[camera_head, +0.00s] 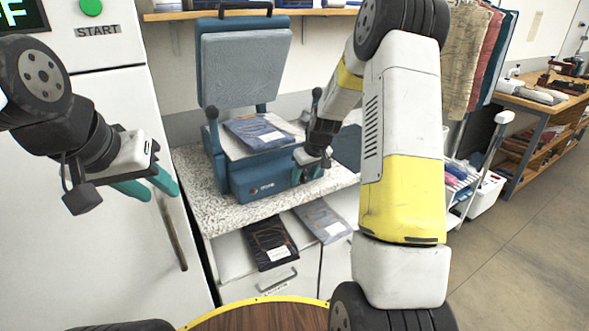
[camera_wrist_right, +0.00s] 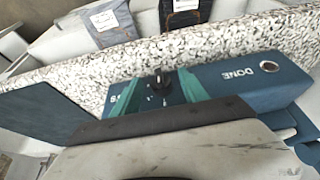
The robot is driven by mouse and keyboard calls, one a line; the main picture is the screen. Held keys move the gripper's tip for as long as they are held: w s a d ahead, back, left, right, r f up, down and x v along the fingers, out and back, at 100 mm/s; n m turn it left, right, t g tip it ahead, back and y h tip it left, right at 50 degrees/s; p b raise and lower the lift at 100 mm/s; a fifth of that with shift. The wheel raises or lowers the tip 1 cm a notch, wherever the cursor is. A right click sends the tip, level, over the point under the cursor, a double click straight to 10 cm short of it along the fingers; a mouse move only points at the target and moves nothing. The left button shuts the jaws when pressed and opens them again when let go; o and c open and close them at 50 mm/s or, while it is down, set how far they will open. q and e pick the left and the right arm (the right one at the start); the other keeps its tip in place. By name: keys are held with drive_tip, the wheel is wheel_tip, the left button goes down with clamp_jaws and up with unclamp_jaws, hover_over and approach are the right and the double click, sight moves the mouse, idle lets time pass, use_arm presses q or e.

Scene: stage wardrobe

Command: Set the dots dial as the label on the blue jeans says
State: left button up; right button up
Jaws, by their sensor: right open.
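A blue press (camera_head: 262,178) stands on a speckled counter, its grey upper plate raised. Folded blue jeans (camera_head: 258,131) with a white label lie on its lower plate; the label is too small to read. My right gripper (camera_head: 313,165) is at the press's front right. In the right wrist view its green fingers (camera_wrist_right: 158,92) are open on either side of a black dial knob (camera_wrist_right: 160,77) on the press's blue front; I cannot tell whether they touch it. Small white marks sit by the knob, unreadable. My left gripper (camera_head: 150,188) is open and empty at the left, before a white cabinet.
Black jeans (camera_head: 270,243) and grey-blue jeans (camera_head: 322,221), both labelled, lie below the counter's front edge. A "DONE" mark and a round button (camera_wrist_right: 269,66) are beside the dial. A dark flat panel (camera_wrist_right: 42,118) is near the right gripper. A wooden round top (camera_head: 262,317) is in front.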

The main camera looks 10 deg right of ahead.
drive_tip(key=shift+c, duration=0.3)
clamp_jaws()
drive_tip(key=shift+d+f, duration=0.1)
drive_tip(key=shift+d, duration=0.05)
drive_tip(key=shift+w+d+m+g+y, duration=0.15)
drive_tip(key=shift+g+y, duration=0.1)
drive_tip(key=shift+y, duration=0.25)
drive_tip(key=shift+s+d+m+g+y, duration=0.15)
drive_tip(key=shift+g+y, duration=0.1)
drive_tip(key=shift+y, duration=0.25)
drive_tip(key=shift+w+f+g+y, duration=0.1)
drive_tip(key=shift+w+g+y, duration=0.15)
drive_tip(key=shift+y, duration=0.95)
drive_tip(key=y, duration=0.1)
drive_tip(key=m+g+y, duration=0.1)
drive_tip(key=y, duration=0.1)
drive_tip(key=shift+d+f, duration=0.15)
drive_tip(key=shift+d, duration=0.05)
drive_tip(key=shift+d+f+m+g+y, duration=0.1)
drive_tip(key=shift+m+g+y, duration=0.15)
drive_tip(key=shift+y, duration=0.55)
drive_tip(key=shift+f+m+g+y, duration=0.1)
drive_tip(key=shift+m+y, duration=0.15)
drive_tip(key=shift+y, duration=0.55)
